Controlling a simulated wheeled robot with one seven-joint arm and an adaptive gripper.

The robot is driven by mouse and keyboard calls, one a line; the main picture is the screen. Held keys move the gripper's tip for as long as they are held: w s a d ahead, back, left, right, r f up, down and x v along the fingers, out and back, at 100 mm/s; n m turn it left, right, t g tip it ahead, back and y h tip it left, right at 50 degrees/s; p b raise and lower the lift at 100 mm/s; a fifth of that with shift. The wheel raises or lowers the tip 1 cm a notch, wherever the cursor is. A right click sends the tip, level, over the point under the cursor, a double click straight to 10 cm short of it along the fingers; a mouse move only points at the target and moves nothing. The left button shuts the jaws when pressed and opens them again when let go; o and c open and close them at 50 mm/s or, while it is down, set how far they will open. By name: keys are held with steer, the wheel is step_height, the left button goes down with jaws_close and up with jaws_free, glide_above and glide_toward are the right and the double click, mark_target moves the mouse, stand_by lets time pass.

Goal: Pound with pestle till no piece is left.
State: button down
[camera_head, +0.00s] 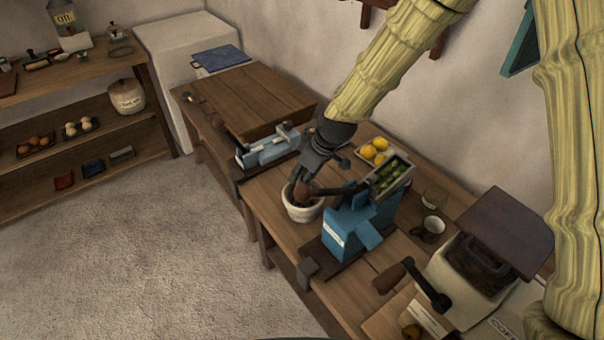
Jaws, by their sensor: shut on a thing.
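The mortar (303,213) is a pale, rounded bowl standing on the wooden bench, left of a blue machine. My gripper (307,182) points down from above and is right over the mortar's mouth. It is shut on the pestle (301,195), a dark brown stick whose lower end goes down into the bowl. The gripper and the pestle hide most of the mortar's inside, so I cannot tell what pieces are in it.
The blue machine (350,226) with a tray of green things (391,176) stands close on the right. A plate of yellow fruit (375,150) is behind. A dark mug (429,229) and a crank grinder (470,275) are further right. A pale-blue device (268,151) is left.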

steer(key=shift+f, duration=0.1)
steer(key=shift+f+b, duration=1.2)
steer(key=shift+f, duration=0.95)
steer(key=shift+r+p, duration=1.6)
steer(key=shift+r, duration=0.75)
steer(key=shift+f, duration=0.2)
steer(key=shift+f+b, duration=1.1)
steer(key=shift+f, duration=1.05)
steer(key=shift+r+p, duration=1.6)
steer(key=shift+r, duration=0.75)
steer(key=shift+f, duration=0.1)
